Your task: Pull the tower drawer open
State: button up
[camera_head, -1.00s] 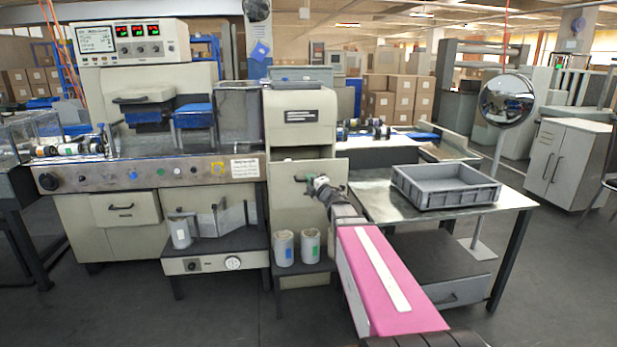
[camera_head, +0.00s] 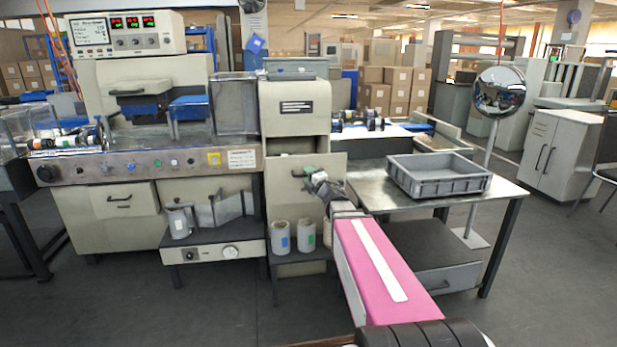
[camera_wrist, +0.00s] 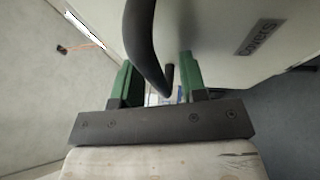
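The tower (camera_head: 295,115) is a tall cream cabinet in the middle of the head view. Its drawer front (camera_head: 280,200) is a cream panel that reaches past the tower's right edge, with a shadowed recess above it. My gripper (camera_head: 312,180) is at the upper right part of this panel, and my wrist hides part of it. In the wrist view, a curved black handle (camera_wrist: 148,45) stands off the panel (camera_wrist: 215,30) and runs down between the two green fingers of my gripper (camera_wrist: 158,85). The fingers are apart, with gaps beside the handle. I cannot tell contact.
A steel table (camera_head: 365,180) with a grey crate (camera_head: 440,185) is right of the tower. Two pale rolls (camera_head: 280,237) stand on a low shelf below the panel. The wrapper's control panel (camera_head: 130,168) is at left. Open floor lies in front.

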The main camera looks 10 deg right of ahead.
jog(key=v, duration=1)
jog(key=shift+s, duration=0.35)
jog(key=shift+d+f, duration=0.15)
jog(key=shift+d, duration=0.05)
jog(key=s+d+f+m+g+h, duration=0.1)
jog(key=d+f+m+g+h, duration=0.15)
jog(key=f+m+h, duration=0.4)
jog(key=s+d+f+m+g+h, duration=0.15)
jog(key=f+m+g+h, duration=0.25)
jog(key=f+m, duration=0.4)
jog(key=s+a+f+m+g+y, duration=0.1)
jog(key=s+a+f+m+g, duration=0.3)
jog(key=s+f+g, duration=0.1)
jog(key=s+a+f+m+g+y, duration=0.1)
jog(key=s+a+f+m+g, duration=0.3)
jog(key=s+g, duration=0.3)
jog(key=s+f+m, duration=0.1)
jog(key=s, duration=0.2)
jog(key=shift+a+y, duration=0.15)
jog(key=shift+y, duration=0.2)
